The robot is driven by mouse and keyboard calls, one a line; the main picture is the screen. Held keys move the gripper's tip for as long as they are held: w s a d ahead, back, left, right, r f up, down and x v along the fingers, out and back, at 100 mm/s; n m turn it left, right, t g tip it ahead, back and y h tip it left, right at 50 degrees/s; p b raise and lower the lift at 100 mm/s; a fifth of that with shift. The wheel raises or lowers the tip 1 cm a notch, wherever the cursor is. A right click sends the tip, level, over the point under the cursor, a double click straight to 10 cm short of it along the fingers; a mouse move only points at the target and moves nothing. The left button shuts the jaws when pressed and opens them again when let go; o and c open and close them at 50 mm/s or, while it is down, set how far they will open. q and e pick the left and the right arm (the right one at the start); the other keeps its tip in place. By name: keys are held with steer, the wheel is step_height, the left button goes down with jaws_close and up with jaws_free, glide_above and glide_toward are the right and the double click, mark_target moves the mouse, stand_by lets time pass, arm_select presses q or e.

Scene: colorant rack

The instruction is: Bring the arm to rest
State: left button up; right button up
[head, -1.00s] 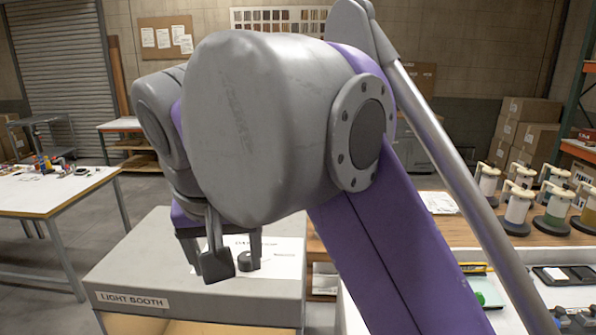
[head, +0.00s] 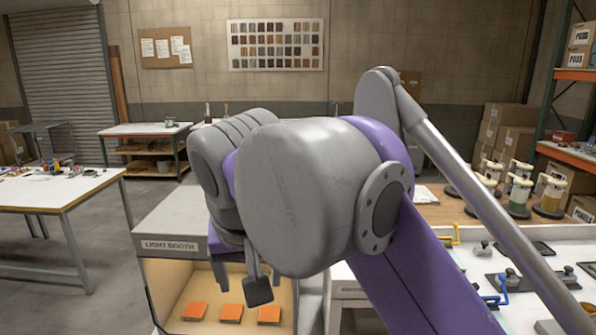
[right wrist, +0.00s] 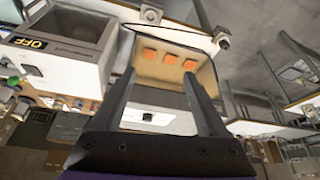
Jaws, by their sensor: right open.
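My right arm reaches across the middle of the head view. My right gripper (head: 238,280) hangs at its lower left end, in front of the light booth (head: 188,245), partly hidden by the arm. In the right wrist view my right gripper (right wrist: 160,76) has its two fingers spread wide apart with nothing between them. Beyond the fingertips is the open booth (right wrist: 190,58) with three orange squares inside. My left gripper is not in view.
Three orange squares (head: 231,313) lie on the booth floor. A white-topped table (head: 55,190) stands at the left. Several lidded jars (head: 520,190) stand on a wooden counter at the right. Nearer, a white worktop (head: 480,265) holds small tools. Floor is open between table and booth.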

steer(key=w+d+f+m+t, duration=0.1)
steer(key=d+f, duration=1.6)
steer(key=f, duration=0.4)
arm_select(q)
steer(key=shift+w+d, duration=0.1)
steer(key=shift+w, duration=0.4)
arm_select(e)
steer(key=s+d+f, duration=0.3)
steer(key=f, duration=0.4)
steer(key=s+d+f+m+t+h, duration=0.1)
steer(key=s+d+f, duration=0.3)
steer(key=f, duration=0.4)
steer(key=shift+s+d, duration=0.25)
steer(key=shift+d, duration=0.05)
stand_by(0.5)
